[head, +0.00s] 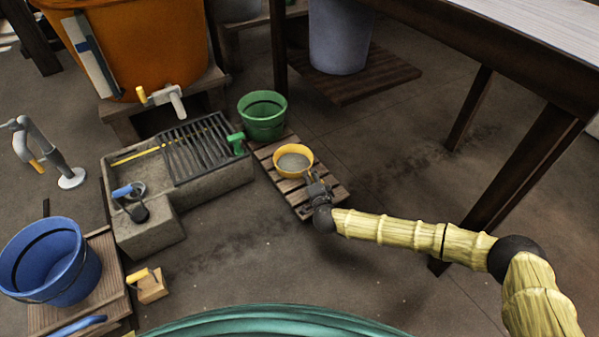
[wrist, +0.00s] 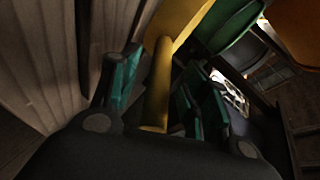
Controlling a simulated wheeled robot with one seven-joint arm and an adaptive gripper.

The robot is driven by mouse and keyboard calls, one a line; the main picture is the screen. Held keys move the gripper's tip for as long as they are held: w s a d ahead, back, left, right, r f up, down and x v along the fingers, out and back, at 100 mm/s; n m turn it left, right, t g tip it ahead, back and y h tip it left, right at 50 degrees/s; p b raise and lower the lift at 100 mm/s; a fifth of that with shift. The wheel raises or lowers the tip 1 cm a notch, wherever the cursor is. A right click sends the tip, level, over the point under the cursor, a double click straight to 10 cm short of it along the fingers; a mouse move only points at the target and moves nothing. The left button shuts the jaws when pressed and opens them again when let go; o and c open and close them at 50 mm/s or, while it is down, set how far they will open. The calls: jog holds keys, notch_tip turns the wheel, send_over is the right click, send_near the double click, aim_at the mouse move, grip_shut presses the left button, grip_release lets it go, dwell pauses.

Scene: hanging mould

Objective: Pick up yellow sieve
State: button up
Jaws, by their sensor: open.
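The yellow sieve (head: 293,161) is round with a grey mesh and sits on a wooden slatted pallet (head: 280,187) on the floor. My gripper (head: 314,181) is at its near right side. In the wrist view, the sieve's yellow handle (wrist: 157,92) runs between the two teal-padded fingers of my gripper (wrist: 160,85). The fingers are open, with gaps visible beside the handle. Part of the yellow rim (wrist: 187,20) shows beyond them. In the head view the handle is mostly hidden by my gripper.
A green bucket (head: 263,117) stands just behind the sieve. A stone basin (head: 215,182) with a dark grate lies to the left. A dark wooden table (head: 520,50) stands at right, its legs near my arm. Floor in front of the pallet is clear.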

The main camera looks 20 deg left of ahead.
jog(key=shift+b+x, duration=0.45)
jog(key=shift+x, duration=0.65)
grip_shut()
